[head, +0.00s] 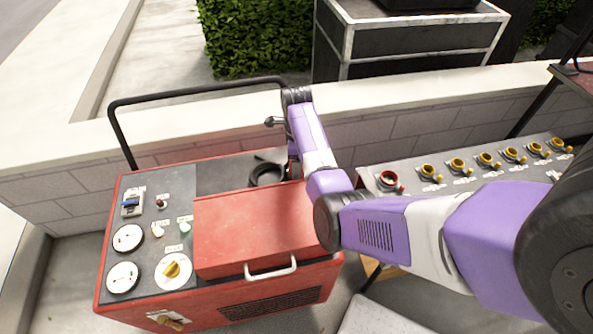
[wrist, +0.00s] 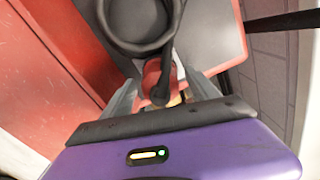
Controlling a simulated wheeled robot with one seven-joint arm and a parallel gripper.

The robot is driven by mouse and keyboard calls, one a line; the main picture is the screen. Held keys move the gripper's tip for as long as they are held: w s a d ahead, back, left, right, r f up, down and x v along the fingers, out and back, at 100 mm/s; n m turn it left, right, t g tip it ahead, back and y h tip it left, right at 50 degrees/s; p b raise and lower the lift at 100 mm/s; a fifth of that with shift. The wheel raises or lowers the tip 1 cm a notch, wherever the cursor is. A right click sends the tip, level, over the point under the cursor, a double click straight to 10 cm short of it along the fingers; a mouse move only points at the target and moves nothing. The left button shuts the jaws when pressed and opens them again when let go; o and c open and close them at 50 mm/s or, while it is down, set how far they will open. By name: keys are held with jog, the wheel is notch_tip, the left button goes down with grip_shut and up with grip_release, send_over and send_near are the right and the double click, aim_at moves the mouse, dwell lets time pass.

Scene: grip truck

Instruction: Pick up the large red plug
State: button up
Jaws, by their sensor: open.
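The large red plug (wrist: 151,72) shows in the wrist view, joined to a thick black cable (wrist: 118,38) that loops above it. My gripper (wrist: 160,88) is open, with one grey finger on each side of the plug. The plug lies between the fingers with gaps visible at both sides. In the head view, my gripper is mostly hidden behind my arm, over the dark tray of the red machine. The cable coil (head: 266,174) shows there, but I cannot make out the plug.
The red machine (head: 225,294) has a raised red lid (head: 245,228) in front of the tray, gauges and knobs at left, and a black rail (head: 190,92) behind. A grey panel (head: 412,184) with several yellow sockets stands at right, near my arm. A low wall runs behind.

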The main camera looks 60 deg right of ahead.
jog(key=shift+f, duration=0.7)
grip_shut()
jog(key=shift+r, duration=0.15)
